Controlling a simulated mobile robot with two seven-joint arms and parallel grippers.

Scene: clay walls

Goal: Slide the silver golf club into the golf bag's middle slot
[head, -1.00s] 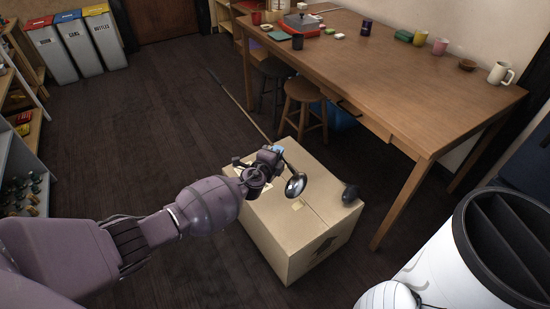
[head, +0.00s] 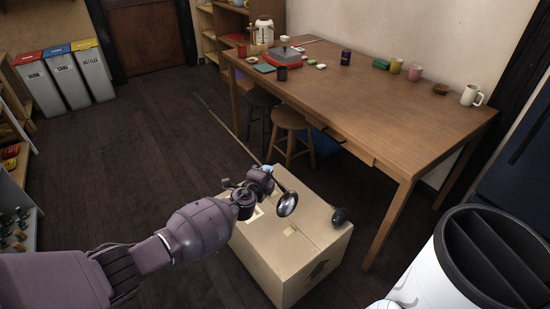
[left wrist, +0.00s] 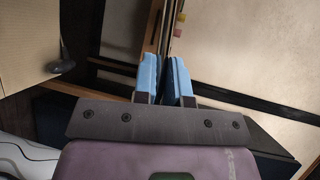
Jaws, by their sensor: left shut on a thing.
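My left gripper (head: 268,172) is shut on the shaft of the silver golf club (head: 287,204). The shiny club head hangs just right of the gripper, over the cardboard box, and the thin shaft runs away to the upper left. In the left wrist view the blue fingertips (left wrist: 167,80) close around the thin shaft (left wrist: 170,32). The golf bag (head: 447,245) stands at the lower right, white with a black rim. Dark dividers split its open top into slots, which look empty as far as I see. The club is well apart from the bag. My right gripper is out of view.
A cardboard box (head: 300,260) stands below the club. A dark club head (head: 341,215) rests on its right edge. A wooden table (head: 400,120) with cups and stools (head: 291,122) is behind. Bins (head: 68,75) stand far left. Open floor lies left of the box.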

